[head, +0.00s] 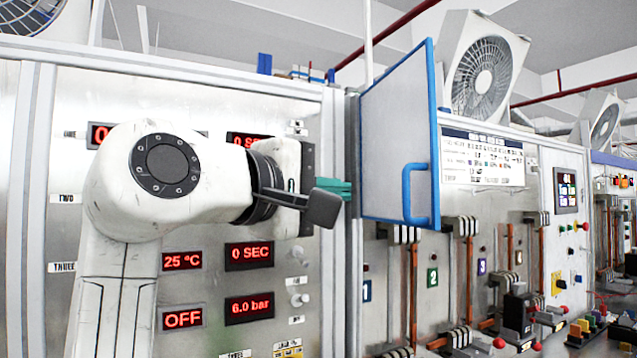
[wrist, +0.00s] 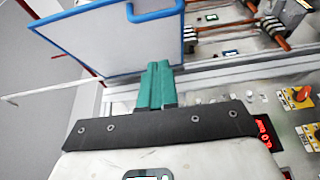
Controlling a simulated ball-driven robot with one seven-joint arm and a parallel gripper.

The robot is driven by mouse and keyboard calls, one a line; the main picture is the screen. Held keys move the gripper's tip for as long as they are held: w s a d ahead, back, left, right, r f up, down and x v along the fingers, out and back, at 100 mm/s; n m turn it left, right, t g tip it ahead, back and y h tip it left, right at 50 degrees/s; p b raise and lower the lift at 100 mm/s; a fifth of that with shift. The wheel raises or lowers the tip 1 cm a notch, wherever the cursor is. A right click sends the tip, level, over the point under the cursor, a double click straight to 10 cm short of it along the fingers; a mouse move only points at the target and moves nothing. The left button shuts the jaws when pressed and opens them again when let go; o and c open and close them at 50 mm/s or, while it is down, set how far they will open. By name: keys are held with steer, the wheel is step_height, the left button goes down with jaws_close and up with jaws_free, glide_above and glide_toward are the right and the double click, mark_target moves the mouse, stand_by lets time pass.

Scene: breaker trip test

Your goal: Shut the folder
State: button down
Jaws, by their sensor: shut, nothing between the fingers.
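The folder (head: 395,150) is a flat pale panel with a blue edge and a blue loop handle (head: 408,195). In the head view it stands upright and swung out from the cabinet front, its left edge near a metal post. It also fills the upper left of the wrist view (wrist: 105,38), with its handle at the top. My gripper (head: 348,188) has green fingers, shut and empty, just left of the folder's left edge. In the wrist view the closed fingers (wrist: 155,85) point at the folder's lower edge; I cannot tell whether they touch it.
A panel of red displays (head: 249,255) lies behind my arm. A fan (head: 482,75) stands above. The space right of the folder's handle looks free in front of the panel.

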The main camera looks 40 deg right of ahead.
steer(key=s+d+p, duration=0.2)
steer(key=d, duration=0.6)
steer(key=shift+s, duration=0.2)
steer(key=shift+d+f, duration=0.1)
